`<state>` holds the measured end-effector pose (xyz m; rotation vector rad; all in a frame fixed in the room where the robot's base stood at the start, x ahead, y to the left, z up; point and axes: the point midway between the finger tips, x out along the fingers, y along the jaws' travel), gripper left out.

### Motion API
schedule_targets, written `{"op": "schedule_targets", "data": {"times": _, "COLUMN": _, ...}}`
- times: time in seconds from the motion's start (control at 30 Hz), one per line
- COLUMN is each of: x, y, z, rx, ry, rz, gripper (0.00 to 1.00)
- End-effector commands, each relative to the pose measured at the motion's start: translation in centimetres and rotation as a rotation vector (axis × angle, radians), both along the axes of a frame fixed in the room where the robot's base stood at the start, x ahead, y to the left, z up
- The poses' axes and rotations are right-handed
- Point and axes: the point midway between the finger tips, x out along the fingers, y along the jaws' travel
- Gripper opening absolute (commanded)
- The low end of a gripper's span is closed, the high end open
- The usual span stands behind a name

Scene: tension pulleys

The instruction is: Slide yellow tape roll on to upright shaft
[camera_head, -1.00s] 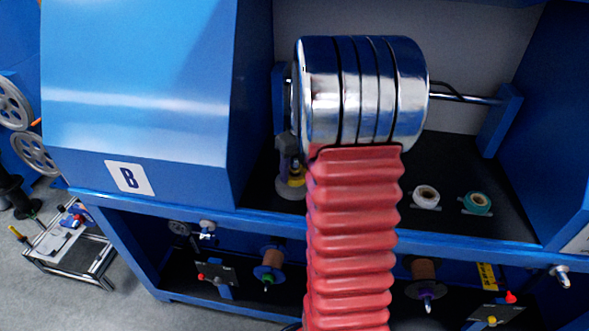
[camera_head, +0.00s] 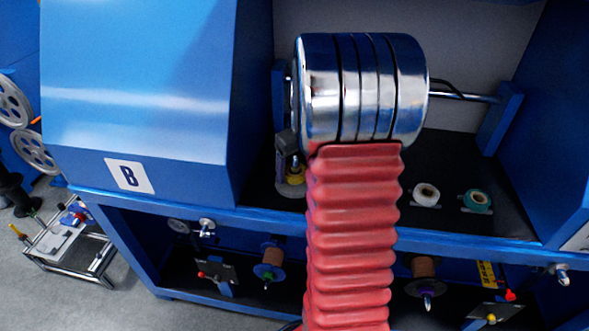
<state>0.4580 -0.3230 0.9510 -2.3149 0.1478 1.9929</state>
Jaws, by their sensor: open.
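The yellow tape roll (camera_head: 295,175) is small and partly hidden at the left end of the dark shelf, left of my red bellows arm. It appears to sit low around a short metallic upright shaft (camera_head: 296,162) above a grey round base (camera_head: 290,189). A dark grey part that looks like my gripper (camera_head: 287,146) shows just above and to the left of the roll. The rest of it is hidden behind my chrome wrist. My gripper is open. I cannot tell whether its fingers touch the roll, or how far down the shaft the roll is.
A white roll (camera_head: 426,194) and a green roll (camera_head: 477,202) lie on the shelf to the right. A horizontal metal bar (camera_head: 468,97) runs behind my wrist. The blue side housing (camera_head: 140,90) stands close on the left. Spools and fittings fill the lower bay.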

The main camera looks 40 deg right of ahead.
Motion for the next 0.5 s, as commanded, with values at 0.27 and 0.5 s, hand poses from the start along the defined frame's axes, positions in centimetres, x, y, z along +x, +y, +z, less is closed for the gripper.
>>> {"op": "schedule_targets", "data": {"times": 0.27, "x": -0.1, "y": 0.0, "z": 0.8, "rx": -0.001, "ry": -0.002, "rz": 0.000, "gripper": 0.76}}
{"op": "schedule_targets", "data": {"times": 0.5, "x": -0.5, "y": 0.0, "z": 4.0, "rx": -0.003, "ry": -0.004, "rz": 0.000, "gripper": 0.76}}
